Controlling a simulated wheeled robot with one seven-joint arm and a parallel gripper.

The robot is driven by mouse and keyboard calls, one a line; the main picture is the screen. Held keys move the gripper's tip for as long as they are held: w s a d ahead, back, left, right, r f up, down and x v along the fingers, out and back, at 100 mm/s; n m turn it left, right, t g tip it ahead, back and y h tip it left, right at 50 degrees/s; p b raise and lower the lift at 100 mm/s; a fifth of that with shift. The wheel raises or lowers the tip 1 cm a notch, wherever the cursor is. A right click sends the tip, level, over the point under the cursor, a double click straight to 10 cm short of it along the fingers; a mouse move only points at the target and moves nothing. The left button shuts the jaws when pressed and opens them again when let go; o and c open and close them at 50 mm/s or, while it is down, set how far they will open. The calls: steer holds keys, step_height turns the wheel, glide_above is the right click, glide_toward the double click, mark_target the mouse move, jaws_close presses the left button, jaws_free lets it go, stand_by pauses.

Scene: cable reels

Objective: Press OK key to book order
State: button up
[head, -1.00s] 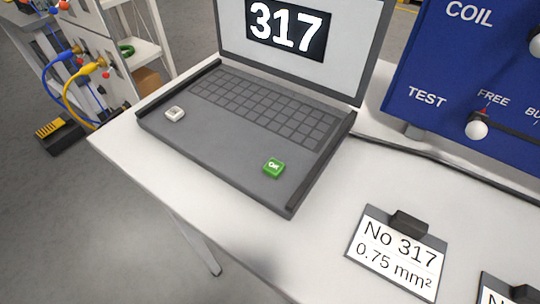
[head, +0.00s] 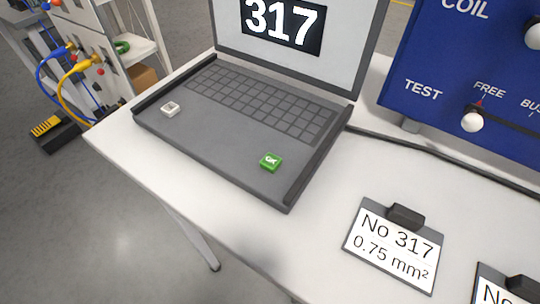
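The green OK key (head: 271,162) sits at the front right of the grey laptop's (head: 215,150) palm area. A white key (head: 170,109) sits at the front left of the same deck. The laptop screen (head: 345,40) shows the number 317 in white on a black field. My gripper is not in view.
A clipboard card (head: 393,250) reading No 317, 0.75 mm² lies right of the laptop, with a second card (head: 505,290) cut off at the corner. A blue panel (head: 455,60) with white knobs stands behind. A black cable (head: 430,150) crosses the white table (head: 320,225). A shelf with cables stands at left.

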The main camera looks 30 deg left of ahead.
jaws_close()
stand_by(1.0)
